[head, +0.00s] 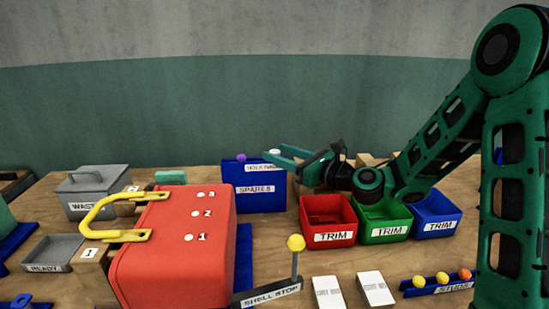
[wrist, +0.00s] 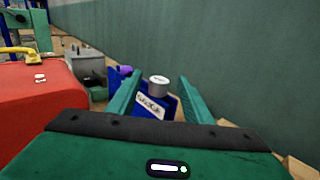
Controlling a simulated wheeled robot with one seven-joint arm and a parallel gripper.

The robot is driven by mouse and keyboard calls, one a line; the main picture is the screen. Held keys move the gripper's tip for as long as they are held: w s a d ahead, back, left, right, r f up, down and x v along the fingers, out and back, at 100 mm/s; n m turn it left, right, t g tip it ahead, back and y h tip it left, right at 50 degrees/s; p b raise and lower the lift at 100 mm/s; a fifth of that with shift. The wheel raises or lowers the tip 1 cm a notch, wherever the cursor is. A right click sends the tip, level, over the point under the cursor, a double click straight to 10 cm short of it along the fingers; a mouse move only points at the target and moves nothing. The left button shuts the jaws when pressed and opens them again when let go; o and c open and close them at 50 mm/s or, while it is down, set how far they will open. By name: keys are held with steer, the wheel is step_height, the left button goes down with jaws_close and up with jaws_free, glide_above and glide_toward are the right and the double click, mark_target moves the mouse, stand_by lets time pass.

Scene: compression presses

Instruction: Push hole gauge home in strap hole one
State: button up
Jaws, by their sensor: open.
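My gripper (head: 283,158) is open above the blue spares holder (head: 255,203). In the wrist view, its two green fingers (wrist: 160,77) stand on either side of a grey cylinder with a white top (wrist: 158,80), apparently the hole gauge. Its lower part is hidden, and I cannot tell whether the fingers touch it. The holder's upper label seems to read hole gauge. A yellow strap (head: 95,220) reaches over the left side of a red case (head: 180,255).
A purple knob (head: 241,157) stands beside the gauge. Red (head: 327,212), green (head: 383,221) and blue (head: 435,216) trim bins are right of the holder. A yellow-topped shell stop post (head: 296,262) stands in front. Grey waste (head: 92,208) and ready (head: 50,254) containers are left.

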mark_target(275, 151)
steer(key=shift+x, duration=1.15)
steer(key=c, duration=1.2)
steer(key=shift+o, duration=0.2)
steer(key=shift+r, duration=0.5)
step_height(275, 151, up, 3)
steer(key=shift+r, duration=0.25)
steer(key=s+a+r, duration=0.6)
steer(key=s, duration=0.3)
steer(key=shift+s+a+r, duration=0.25)
steer(key=shift+s+a, duration=0.05)
steer(key=shift+s, duration=0.1)
